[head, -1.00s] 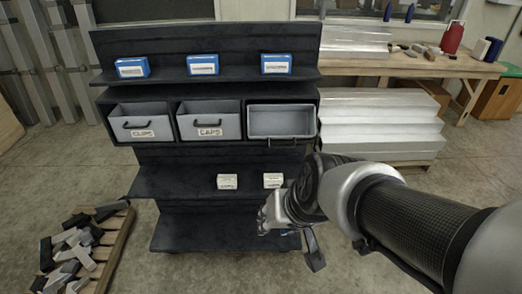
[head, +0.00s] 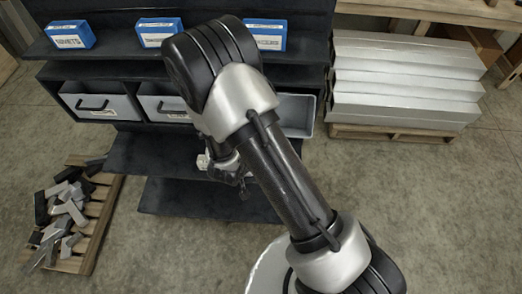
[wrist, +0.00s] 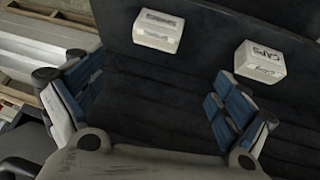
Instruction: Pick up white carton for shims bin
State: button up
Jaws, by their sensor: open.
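In the wrist view, two small white cartons stand on the dark shelf. One (wrist: 158,31) is at the top centre, its label too blurred to read surely. The other (wrist: 259,63) is to the right, with a label that seems to read CAPS. My gripper (wrist: 150,95) is open, its blue-padded fingers apart with only dark shelf between them; both cartons are beyond the fingertips. In the head view, my gripper (head: 232,172) is low at the shelf, partly behind my arm. One white carton (head: 203,162) shows just left of it; the other is hidden.
The black rack holds several blue boxes (head: 71,34) above and grey bins (head: 100,104). The right grey bin (head: 298,116) is open and partly hidden by my arm. Silver profiles (head: 405,75) lie on a pallet to the right; a scrap pallet (head: 95,215) stands left.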

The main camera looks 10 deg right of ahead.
jog(key=b+x, duration=0.4)
jog(key=x, duration=0.7)
jog(key=shift+s+f+b, duration=0.1)
jog(key=shift+s+b, duration=0.05)
jog(key=shift+b, duration=0.2)
jog(key=shift+d+b+x, duration=0.15)
jog(key=shift+b+x, duration=0.65)
jog(key=shift+x, duration=0.75)
jog(key=shift+d+b+x, duration=0.15)
jog(key=shift+b+x, duration=0.65)
jog(key=shift+x, duration=0.75)
jog(key=shift+r, duration=0.2)
jog(key=shift+c, duration=0.6)
jog(key=c, duration=1)
